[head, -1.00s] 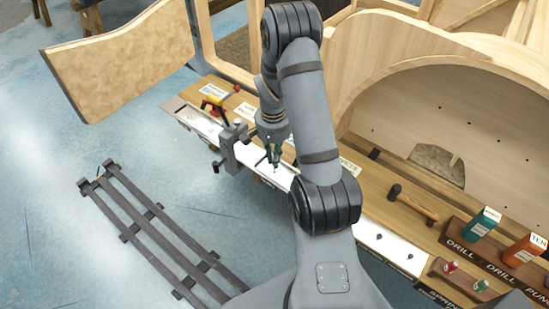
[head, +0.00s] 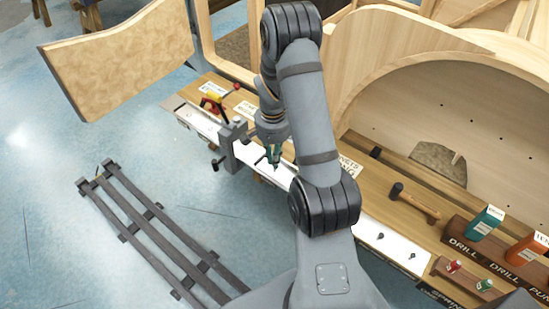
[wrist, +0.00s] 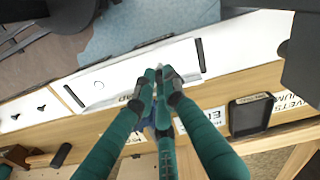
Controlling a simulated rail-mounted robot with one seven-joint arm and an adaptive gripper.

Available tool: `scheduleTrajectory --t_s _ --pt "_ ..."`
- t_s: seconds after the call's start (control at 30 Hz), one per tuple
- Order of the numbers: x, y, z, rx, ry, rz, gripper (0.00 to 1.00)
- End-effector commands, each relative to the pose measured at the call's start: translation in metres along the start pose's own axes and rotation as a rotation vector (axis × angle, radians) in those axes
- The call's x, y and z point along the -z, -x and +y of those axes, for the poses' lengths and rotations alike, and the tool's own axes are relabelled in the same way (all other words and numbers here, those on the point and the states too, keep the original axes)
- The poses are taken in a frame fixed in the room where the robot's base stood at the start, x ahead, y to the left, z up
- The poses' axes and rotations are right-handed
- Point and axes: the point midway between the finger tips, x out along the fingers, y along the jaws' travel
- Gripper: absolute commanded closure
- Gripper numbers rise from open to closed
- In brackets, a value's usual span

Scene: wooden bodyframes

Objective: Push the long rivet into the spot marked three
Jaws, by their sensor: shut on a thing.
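My gripper (head: 274,163) points down at the white strip (head: 395,246) on the workbench, just right of the grey vise (head: 231,146). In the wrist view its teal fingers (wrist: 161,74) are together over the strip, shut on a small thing. The fingers hide that thing, so I cannot make out its shape. Two small dark rivets stand apart on the strip: one (head: 380,236) and another (head: 411,255). I cannot read any spot marked three.
A hammer (head: 414,203) lies on the bench right of my arm. Labelled tool blocks, with a teal box (head: 485,223) and an orange box (head: 527,249), stand further right. A red and yellow tool (head: 213,99) sits beyond the vise. A dark slatted frame (head: 150,230) is at left.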

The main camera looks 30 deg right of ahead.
Motion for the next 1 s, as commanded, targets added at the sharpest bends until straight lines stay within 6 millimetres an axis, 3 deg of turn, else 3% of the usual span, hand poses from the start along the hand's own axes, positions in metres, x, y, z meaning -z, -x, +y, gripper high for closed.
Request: scheduleTrajectory --t_s 1.0 --pt "0.000 -0.026 0.000 0.000 -0.001 0.000 1.00"
